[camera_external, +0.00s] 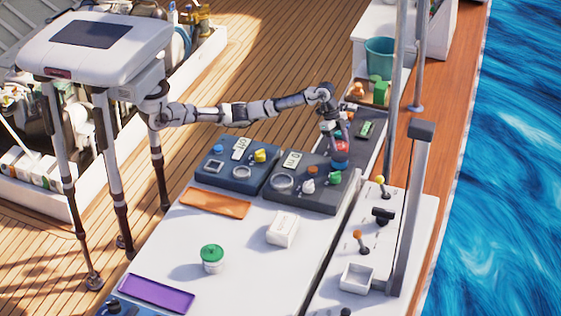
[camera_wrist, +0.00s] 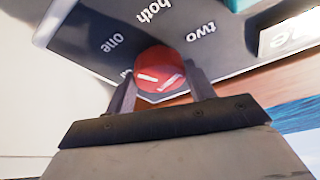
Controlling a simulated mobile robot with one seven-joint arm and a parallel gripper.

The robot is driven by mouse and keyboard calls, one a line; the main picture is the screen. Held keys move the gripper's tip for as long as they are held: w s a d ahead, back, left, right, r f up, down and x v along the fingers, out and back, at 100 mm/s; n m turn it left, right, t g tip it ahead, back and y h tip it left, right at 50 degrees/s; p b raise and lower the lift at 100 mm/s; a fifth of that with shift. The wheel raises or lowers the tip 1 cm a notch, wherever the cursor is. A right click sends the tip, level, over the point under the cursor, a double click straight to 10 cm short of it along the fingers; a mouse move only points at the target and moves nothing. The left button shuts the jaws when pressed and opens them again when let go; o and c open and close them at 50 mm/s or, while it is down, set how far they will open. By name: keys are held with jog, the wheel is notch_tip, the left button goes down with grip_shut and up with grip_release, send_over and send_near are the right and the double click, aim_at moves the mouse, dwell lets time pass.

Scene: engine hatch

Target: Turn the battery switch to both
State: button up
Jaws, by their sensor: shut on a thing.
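The battery switch's round red knob (camera_wrist: 160,70) shows in the wrist view on a dark panel. It has white marks on top; I cannot tell which label they point to. The labels "one" (camera_wrist: 112,45), "both" (camera_wrist: 154,11) and "two" (camera_wrist: 201,33) lie around it. My gripper (camera_wrist: 161,85) is shut on the red knob, with a finger at each side. In the external view my gripper (camera_external: 338,143) reaches down over red at the back right of the dark panel. My wrist partly hides the switch there.
The dark panel (camera_external: 310,203) also carries a ring, a white knob and a green knob (camera_external: 334,178). A blue panel (camera_external: 231,182) stands to its left. A grey post (camera_external: 408,200) rises to the right. The white tabletop in front holds a green-lidded jar (camera_external: 212,256) and a white box (camera_external: 282,230).

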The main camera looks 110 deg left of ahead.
jog(key=shift+r+m+g+h+p, duration=0.25)
jog(key=shift+m+h+p, duration=0.25)
jog(key=shift+m+p, duration=0.65)
jog(key=m, duration=0.1)
jog(key=m+p, duration=0.1)
jog(key=m, duration=0.1)
jog(key=shift+w+f+g+h, duration=0.15)
jog(key=shift+g+h, duration=0.2)
jog(key=shift+h, duration=0.05)
jog(key=m, duration=0.2)
jog(key=m+g+h, duration=0.1)
jog(key=m, duration=0.2)
jog(key=shift+a+f+g+p, duration=0.1)
jog(key=shift+a+g+p, duration=0.05)
jog(key=shift+g+p, duration=0.2)
jog(key=o, duration=1)
jog(key=v, duration=1.4)
jog(key=shift+w, duration=0.15)
